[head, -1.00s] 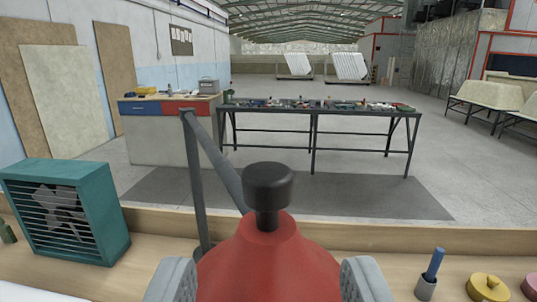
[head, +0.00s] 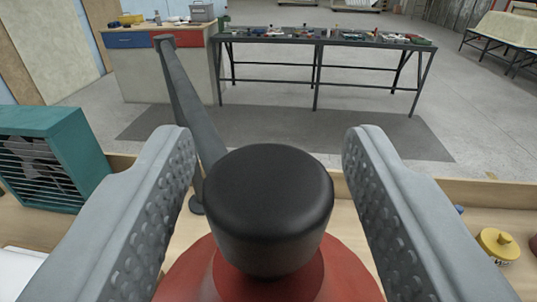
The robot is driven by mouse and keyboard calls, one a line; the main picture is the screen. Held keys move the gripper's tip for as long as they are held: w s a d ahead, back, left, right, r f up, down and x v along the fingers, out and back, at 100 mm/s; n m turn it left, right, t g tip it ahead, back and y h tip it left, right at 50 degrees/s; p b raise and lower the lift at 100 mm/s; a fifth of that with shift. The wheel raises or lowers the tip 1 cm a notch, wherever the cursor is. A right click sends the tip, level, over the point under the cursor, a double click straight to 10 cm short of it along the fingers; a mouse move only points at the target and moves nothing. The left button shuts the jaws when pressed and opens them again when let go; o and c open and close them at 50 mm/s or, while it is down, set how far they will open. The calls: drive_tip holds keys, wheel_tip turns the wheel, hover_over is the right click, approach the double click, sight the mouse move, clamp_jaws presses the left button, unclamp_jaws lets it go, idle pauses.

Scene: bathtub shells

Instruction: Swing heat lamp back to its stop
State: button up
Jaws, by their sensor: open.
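The heat lamp has a red shade (head: 180,272) with a black round knob (head: 268,205) on top. It fills the lower middle of the head view. A grey jointed arm (head: 190,100) rises behind it from a post foot on the bench, slanting down right toward the lamp. My gripper (head: 268,150) is open, with one grey studded finger on each side of the black knob. Gaps show between the knob and both fingers, so I see no contact. The knob hides where the lamp meets its arm.
A teal fan heater (head: 50,158) stands on the wooden bench (head: 25,225) at left. A yellow weight-like object (head: 497,245) sits at right. Beyond the bench edge are a grey mat (head: 400,135), a long dark table (head: 320,40) with small items, and a cabinet (head: 135,70).

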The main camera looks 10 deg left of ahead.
clamp_jaws()
drive_tip(key=shift+d, duration=0.1)
